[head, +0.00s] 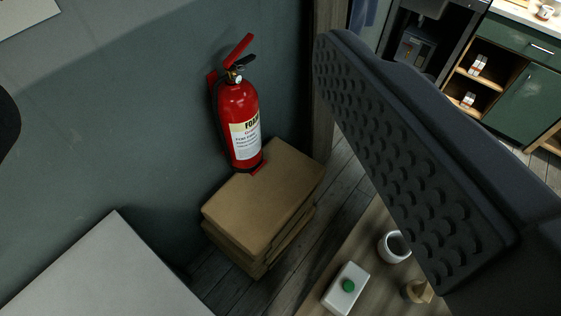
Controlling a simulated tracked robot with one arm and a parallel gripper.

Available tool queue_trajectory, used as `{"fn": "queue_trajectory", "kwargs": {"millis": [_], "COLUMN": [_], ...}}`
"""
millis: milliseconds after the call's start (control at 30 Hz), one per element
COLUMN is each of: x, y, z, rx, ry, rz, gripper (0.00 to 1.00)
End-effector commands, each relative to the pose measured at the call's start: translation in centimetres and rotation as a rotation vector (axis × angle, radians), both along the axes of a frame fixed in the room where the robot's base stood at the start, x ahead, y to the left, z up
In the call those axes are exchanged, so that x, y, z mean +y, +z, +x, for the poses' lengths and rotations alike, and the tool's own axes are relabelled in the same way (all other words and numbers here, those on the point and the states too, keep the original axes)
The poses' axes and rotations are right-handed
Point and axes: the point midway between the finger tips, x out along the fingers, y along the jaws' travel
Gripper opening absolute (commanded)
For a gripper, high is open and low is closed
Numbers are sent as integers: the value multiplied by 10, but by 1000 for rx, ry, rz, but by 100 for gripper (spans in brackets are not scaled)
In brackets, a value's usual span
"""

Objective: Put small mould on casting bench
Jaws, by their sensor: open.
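My gripper (166,95) is open and empty. Its large dark studded finger crosses the right side of the view, and a dark piece of the other finger shows at the left edge. A small white block with a green round spot (341,298) lies on a wooden surface (365,245) at the bottom, low and apart from my gripper. It may be the small mould, but I cannot tell for certain. A pale flat top (105,275) shows at the bottom left; I cannot tell whether it is the casting bench.
A white cup (386,250) and a small tan object (417,291) stand near the block. A red fire extinguisher (243,150) is by the wall above stacked brown slabs (262,205). Green cabinets (528,105) stand at the upper right. Bare plank floor (215,282) shows between.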

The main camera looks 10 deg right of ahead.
Motion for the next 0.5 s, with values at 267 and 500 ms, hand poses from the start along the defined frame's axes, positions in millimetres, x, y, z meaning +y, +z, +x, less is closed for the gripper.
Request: {"fn": "queue_trajectory", "kwargs": {"millis": [267, 500], "x": [-6, -16], "y": [-13, -23], "z": [-22, -5], "rx": [58, 100], "ry": [-31, -24], "rz": [-29, -94], "gripper": [92, 92]}}
